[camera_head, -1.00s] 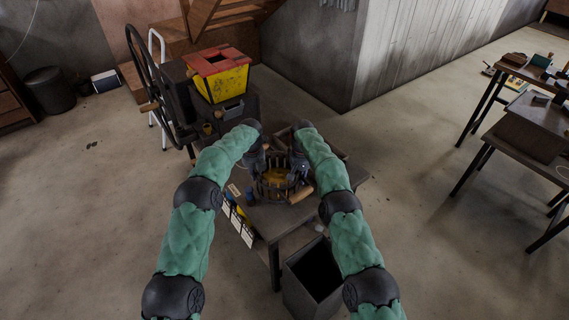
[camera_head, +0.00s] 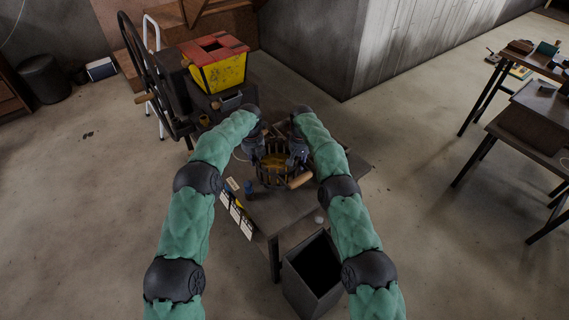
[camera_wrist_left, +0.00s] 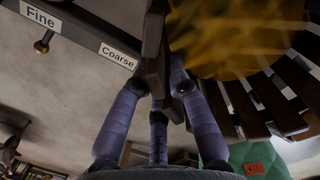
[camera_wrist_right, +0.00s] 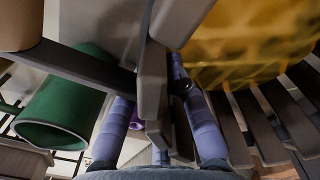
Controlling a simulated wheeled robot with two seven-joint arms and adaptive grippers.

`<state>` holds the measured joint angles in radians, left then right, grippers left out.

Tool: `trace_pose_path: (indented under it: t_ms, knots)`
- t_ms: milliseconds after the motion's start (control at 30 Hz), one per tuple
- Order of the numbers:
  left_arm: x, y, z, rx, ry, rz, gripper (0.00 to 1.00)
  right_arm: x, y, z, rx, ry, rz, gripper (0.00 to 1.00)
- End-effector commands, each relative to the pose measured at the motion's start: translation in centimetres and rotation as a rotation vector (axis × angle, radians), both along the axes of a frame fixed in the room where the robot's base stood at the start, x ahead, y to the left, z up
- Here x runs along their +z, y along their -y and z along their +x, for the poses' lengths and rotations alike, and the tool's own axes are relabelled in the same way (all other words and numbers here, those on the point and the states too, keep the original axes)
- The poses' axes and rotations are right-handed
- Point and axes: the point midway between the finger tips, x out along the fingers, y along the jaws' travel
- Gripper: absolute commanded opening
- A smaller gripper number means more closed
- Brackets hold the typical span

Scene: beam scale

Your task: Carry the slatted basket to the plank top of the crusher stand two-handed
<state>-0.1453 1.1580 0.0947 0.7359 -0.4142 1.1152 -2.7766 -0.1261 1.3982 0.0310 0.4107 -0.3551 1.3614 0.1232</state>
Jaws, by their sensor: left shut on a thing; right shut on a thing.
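The dark slatted basket (camera_head: 268,178) with yellow contents is between my two grippers over the grey work table (camera_head: 292,217). My left gripper (camera_head: 257,154) is shut on the basket's left side. My right gripper (camera_head: 297,158) is shut on its right side. In the left wrist view the slats (camera_wrist_left: 265,103) fan out beside the fingers, and in the right wrist view they also show (camera_wrist_right: 285,112). The crusher (camera_head: 220,73), with a yellow hopper, red top and large dark wheel, stands at the upper left. I cannot make out its plank top clearly.
A wooden roller (camera_head: 300,180) lies by the basket's right side. A blue bottle (camera_head: 249,188) and white label cards (camera_head: 235,215) are at the table's left edge. A dark open bin (camera_head: 313,275) stands in front. Floor left of the table is clear.

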Motion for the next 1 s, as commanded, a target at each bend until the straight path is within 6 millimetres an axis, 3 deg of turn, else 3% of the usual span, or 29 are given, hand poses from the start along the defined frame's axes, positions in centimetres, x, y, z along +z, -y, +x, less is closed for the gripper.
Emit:
trace_pose_path:
  t_ms: [1000]
  knots:
    - [-3.1,0.0,0.2,-0.001,0.008,0.0,0.0,-3.0,0.0,0.3,-0.001,0.011,0.001,0.0]
